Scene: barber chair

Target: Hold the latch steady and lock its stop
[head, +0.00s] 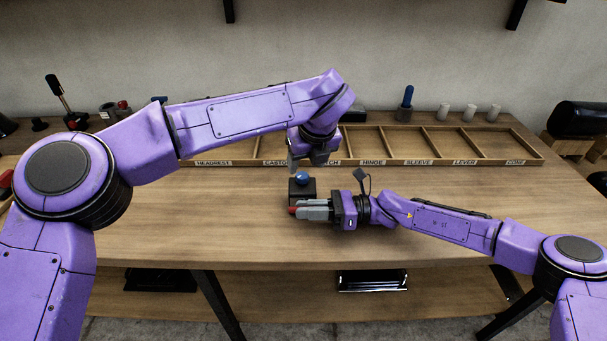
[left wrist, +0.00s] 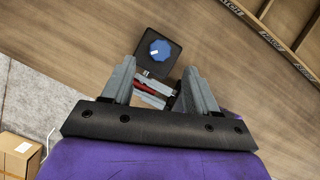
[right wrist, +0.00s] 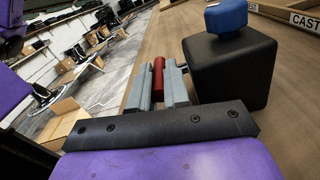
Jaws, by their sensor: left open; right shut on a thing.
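The latch is a black block (head: 302,194) on the wooden table with a blue knob (head: 302,177) on top. In the left wrist view the knob (left wrist: 161,50) is faceted and lies just beyond my fingertips. My right gripper (head: 299,211) is shut on a red cylindrical part at the block's near side. My left gripper (head: 307,166) is open and empty, above and slightly behind the knob, pointing down.
A long wooden tray (head: 455,160) with labelled compartments runs along the back of the table, behind both grippers. White cylinders (head: 469,113) and a blue-handled tool (head: 407,97) stand behind it. The table in front is mostly clear.

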